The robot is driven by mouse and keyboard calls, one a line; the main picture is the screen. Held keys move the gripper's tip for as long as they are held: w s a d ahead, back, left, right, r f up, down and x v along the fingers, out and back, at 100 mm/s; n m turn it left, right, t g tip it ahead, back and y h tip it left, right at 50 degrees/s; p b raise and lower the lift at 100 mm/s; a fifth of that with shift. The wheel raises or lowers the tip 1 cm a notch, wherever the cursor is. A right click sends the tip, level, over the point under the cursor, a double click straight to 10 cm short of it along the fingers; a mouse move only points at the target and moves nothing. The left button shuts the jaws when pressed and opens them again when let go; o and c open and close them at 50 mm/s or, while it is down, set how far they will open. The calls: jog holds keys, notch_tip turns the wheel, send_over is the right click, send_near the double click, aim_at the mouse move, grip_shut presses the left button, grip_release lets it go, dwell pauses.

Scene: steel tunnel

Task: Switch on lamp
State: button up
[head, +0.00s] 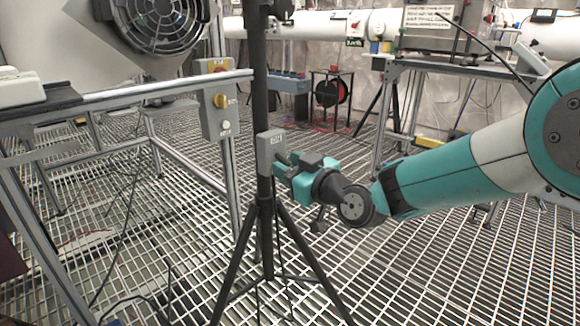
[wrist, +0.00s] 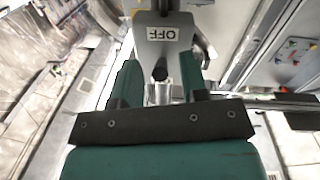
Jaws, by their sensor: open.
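A grey switch box (head: 266,150) is mounted on the black pole of a tripod stand (head: 262,95). In the wrist view the switch box (wrist: 163,50) carries a white label reading "OFF". A small black-tipped lever (wrist: 160,73) shows below the label. My gripper (head: 284,164) is at the right side of the box in the head view. In the wrist view my gripper (wrist: 160,82) is open, with one finger on each side of the lever. Contact with the lever cannot be told. No lamp head is visible on the stand.
A workbench (head: 440,66) and cable reel (head: 331,92) are behind. The grated floor between is mostly open.

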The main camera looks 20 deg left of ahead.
grip_shut()
